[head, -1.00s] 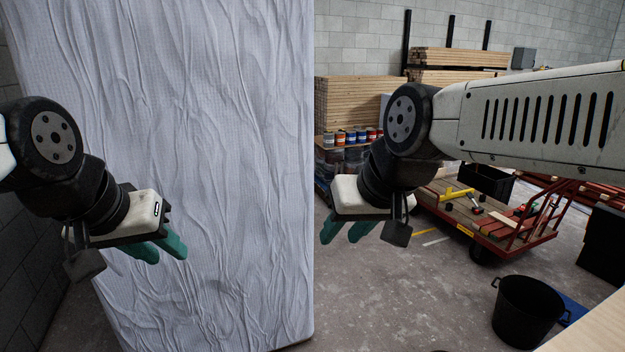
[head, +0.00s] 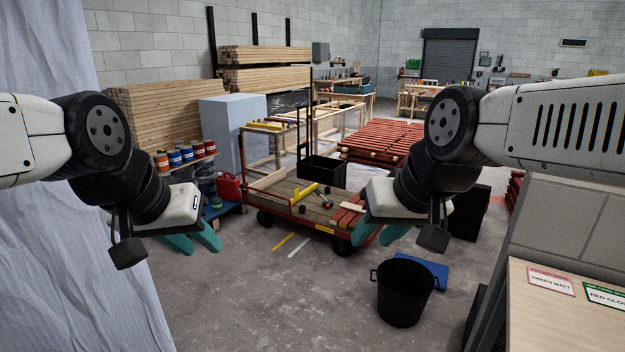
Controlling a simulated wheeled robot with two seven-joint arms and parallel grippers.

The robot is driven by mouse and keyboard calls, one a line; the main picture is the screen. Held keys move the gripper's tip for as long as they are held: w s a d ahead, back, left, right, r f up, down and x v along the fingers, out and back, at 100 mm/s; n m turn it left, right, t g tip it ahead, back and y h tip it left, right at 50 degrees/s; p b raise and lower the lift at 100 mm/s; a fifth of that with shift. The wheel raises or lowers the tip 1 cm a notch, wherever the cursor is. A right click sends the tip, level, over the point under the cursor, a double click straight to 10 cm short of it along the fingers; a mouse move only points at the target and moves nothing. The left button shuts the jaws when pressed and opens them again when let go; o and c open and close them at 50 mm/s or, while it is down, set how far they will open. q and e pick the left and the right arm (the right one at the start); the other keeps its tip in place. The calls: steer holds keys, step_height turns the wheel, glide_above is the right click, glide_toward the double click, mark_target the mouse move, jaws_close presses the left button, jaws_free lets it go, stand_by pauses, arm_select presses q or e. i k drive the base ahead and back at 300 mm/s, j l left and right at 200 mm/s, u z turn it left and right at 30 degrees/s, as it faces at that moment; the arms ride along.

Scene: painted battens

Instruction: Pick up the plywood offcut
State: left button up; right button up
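A small pale flat piece of wood (head: 351,208) lies at the right end of the red-framed cart (head: 325,226), close beside my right gripper in the picture. It may be the plywood offcut, but it is too small to tell. My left gripper (head: 199,246) has its teal fingers apart with nothing between them, in front of the bare floor. My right gripper (head: 373,240) also has its teal fingers apart and empty, and it hides part of the cart's right end. Both grippers hang well above the floor.
On the cart are a yellow tool (head: 304,192) and a black crate (head: 322,169). A black bucket (head: 404,293) stands on the floor by a blue mat (head: 432,273). A labelled worktop (head: 530,320) is at lower right, a white sheet (head: 60,270) at left.

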mark_target(346, 205)
steer(key=i+z, duration=0.3)
steer(key=i, duration=0.95)
steer(key=i+u, duration=0.25)
steer(key=i, duration=2.25)
steer(key=i+l, duration=0.15)
steer(key=i, duration=0.2)
steer(key=i+l+u, duration=0.1)
steer(key=i, duration=0.3)
steer(key=i+l, duration=0.25)
steer(key=i+u, duration=0.05)
steer(key=i, duration=0.05)
